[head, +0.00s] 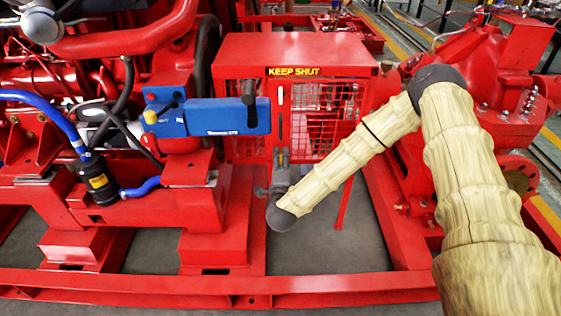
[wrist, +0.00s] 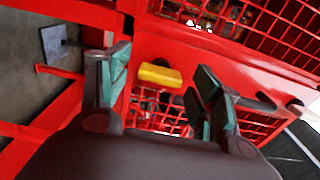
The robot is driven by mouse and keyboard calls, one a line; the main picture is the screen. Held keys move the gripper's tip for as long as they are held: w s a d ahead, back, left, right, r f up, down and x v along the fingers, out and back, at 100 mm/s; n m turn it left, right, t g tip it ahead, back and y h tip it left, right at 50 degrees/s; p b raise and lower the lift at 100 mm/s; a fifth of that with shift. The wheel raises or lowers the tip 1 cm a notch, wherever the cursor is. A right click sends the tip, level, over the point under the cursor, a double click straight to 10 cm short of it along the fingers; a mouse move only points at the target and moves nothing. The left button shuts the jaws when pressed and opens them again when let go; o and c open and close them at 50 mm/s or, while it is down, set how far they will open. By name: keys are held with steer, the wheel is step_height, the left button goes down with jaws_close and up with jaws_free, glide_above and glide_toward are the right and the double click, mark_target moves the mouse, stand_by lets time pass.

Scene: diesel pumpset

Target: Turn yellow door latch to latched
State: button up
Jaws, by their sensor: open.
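The yellow door latch (wrist: 160,75) is a small yellow block on the red frame between mesh panels in the wrist view. My gripper (wrist: 160,88) is open, with one finger on each side of the latch in the picture. The fingers look apart from it; the exact depth gap cannot be told. In the head view my gripper (head: 281,158) is in front of the red mesh guard (head: 235,52) marked KEEP SHUT.
A blue box (head: 228,116) with a dark lever stands left of my gripper. A red pump (head: 490,60) is at the right, beyond my arm. Red base rails (head: 150,285) cross the front. Grey floor (head: 370,240) shows between the rails.

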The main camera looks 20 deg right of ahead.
steer(key=v, duration=1.1)
steer(key=shift+s, duration=0.3)
steer(key=s+a+f+n+g+y, duration=0.35)
steer(key=s+f+n, duration=0.35)
steer(key=s+f, duration=0.25)
steer(key=s+a+f+n+g+y, duration=0.3)
steer(key=s+f+n+g+y, duration=0.15)
steer(key=s+f+n, duration=0.5)
steer(key=s+d+f+n+g+h, duration=0.1)
steer(key=s+d+f+n+g, duration=0.15)
steer(key=s+d+g, duration=0.45)
steer(key=s+d+f+n+g+h, duration=0.2)
steer(key=s+d+f, duration=0.15)
steer(key=s, duration=0.75)
step_height(320, 180, up, 34)
steer(key=p, duration=3.4)
steer(key=shift+a+r+p, duration=0.25)
steer(key=shift+a+p, duration=0.1)
steer(key=shift+a, duration=0.05)
